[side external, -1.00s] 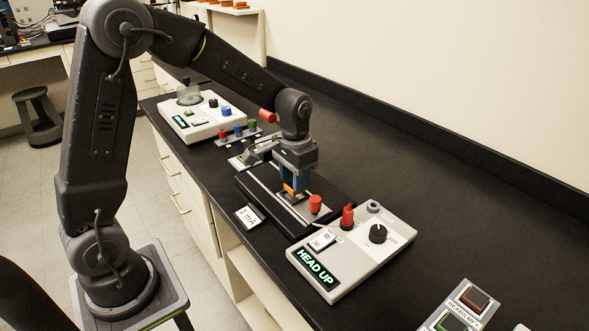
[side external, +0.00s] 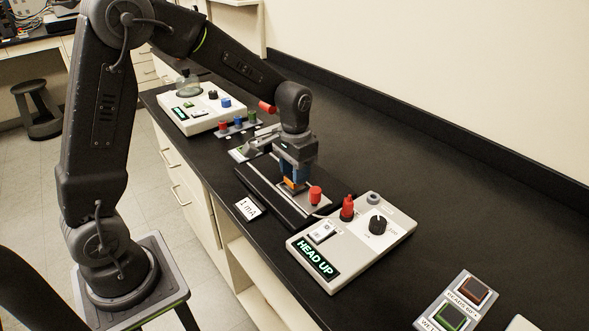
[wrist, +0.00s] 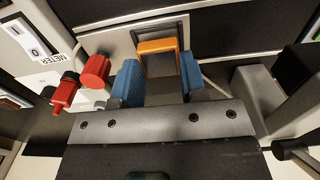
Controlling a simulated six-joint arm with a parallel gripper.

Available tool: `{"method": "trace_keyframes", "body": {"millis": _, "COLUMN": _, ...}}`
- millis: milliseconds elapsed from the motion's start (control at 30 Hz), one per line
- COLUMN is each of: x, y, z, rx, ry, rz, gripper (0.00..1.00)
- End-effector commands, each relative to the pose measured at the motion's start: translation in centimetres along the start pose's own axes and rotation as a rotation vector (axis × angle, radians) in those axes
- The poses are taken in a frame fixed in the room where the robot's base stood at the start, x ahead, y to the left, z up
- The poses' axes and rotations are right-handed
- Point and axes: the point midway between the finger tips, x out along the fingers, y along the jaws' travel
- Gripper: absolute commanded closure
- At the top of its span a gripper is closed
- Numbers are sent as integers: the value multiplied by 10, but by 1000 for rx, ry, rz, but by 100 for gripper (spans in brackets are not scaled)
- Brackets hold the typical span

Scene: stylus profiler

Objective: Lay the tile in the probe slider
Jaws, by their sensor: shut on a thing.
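My gripper (side external: 292,170) points down over a dark slide unit (side external: 262,192) on the bench, its blue fingers close above the pale plate. In the wrist view my gripper (wrist: 160,80) has its two blue fingers well apart, shut on the tile (wrist: 163,66), a dark grey piece between them. An orange bar (wrist: 157,46) shows just beyond the fingers; it also shows low beside them in the side view (side external: 291,184). I cannot tell whether the orange bar belongs to the tile or the slider. The tile's underside and its contact with the slider are hidden.
A red post (side external: 315,195) stands close to my fingers. The white HEAD UP box (side external: 350,245) with knobs and a switch is in front. A 1 mA card (side external: 248,208) lies beside the slide. Another white box (side external: 200,108) stands behind.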

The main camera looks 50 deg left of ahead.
Motion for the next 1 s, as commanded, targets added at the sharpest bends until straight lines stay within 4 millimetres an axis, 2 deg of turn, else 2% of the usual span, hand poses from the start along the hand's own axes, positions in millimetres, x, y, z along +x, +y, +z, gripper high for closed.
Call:
{"method": "trace_keyframes", "body": {"millis": 800, "x": 14, "y": 0, "z": 0, "rx": 0, "ry": 0, "rz": 0, "gripper": 99}}
{"method": "trace_keyframes", "body": {"millis": 833, "x": 14, "y": 0, "z": 0, "rx": 0, "ry": 0, "rz": 0, "gripper": 58}}
{"method": "trace_keyframes", "body": {"millis": 1000, "x": 14, "y": 0, "z": 0, "rx": 0, "ry": 0, "rz": 0, "gripper": 42}}
